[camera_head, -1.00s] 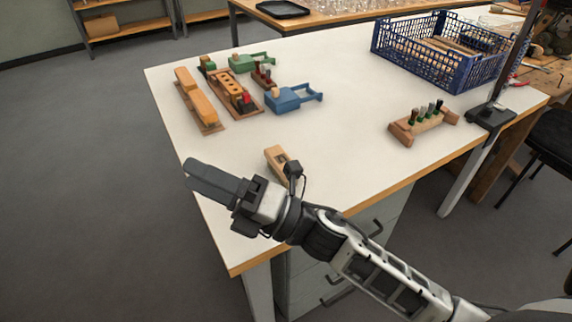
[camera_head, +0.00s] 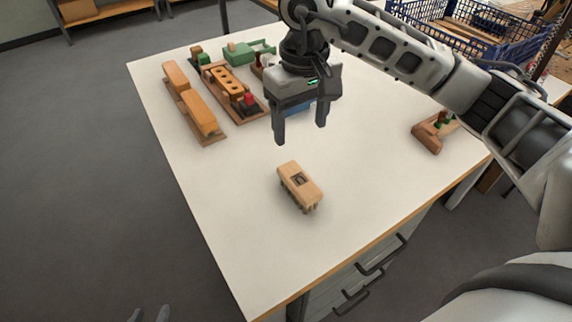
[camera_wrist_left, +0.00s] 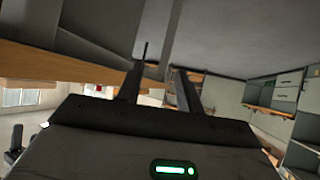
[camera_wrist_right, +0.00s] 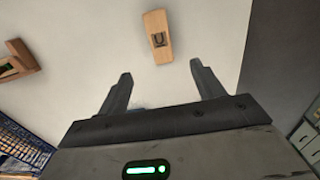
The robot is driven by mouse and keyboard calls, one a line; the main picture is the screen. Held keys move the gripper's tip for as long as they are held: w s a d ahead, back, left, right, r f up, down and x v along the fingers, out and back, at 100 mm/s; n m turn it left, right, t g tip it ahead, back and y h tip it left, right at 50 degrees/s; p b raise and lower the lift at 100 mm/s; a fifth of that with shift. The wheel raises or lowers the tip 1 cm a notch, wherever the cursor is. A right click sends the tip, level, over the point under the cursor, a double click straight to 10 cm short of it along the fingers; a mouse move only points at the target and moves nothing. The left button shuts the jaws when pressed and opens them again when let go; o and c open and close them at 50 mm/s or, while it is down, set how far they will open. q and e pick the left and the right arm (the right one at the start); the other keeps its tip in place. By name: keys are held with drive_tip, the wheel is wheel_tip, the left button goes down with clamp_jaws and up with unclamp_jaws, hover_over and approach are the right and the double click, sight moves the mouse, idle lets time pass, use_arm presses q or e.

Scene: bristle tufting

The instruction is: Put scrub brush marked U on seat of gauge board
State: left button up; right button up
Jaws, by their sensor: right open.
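My left gripper (camera_head: 149,314) is open and empty at the bottom left, off the table. I cannot tell which is the gauge board.
A green tool (camera_head: 243,52) stands at the back; a blue one (camera_head: 297,106) is partly hidden behind my right gripper. A wooden stand (camera_head: 430,137) is at the right, partly covered by my right arm. A blue crate (camera_head: 455,28) is beyond. The front table is clear.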

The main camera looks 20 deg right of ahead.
drive_tip(key=p, duration=0.1)
approach(299, 179)
wheel_tip(299, 179, down, 5)
drive_tip(key=shift+f, duration=0.1)
wheel_tip(299, 179, down, 5)
drive_tip(key=shift+r+p, duration=0.2)
drive_tip(key=shift+p, duration=0.45)
drive_tip(key=shift+f, duration=0.45)
use_arm(q)
drive_tip(key=shift+s+a+r, duration=0.1)
drive_tip(key=shift+s+a, duration=0.05)
drive_tip(key=shift+s, duration=0.55)
use_arm(e)
drive_tip(key=c, duration=1.1)
drive_tip(key=shift+c, duration=0.6)
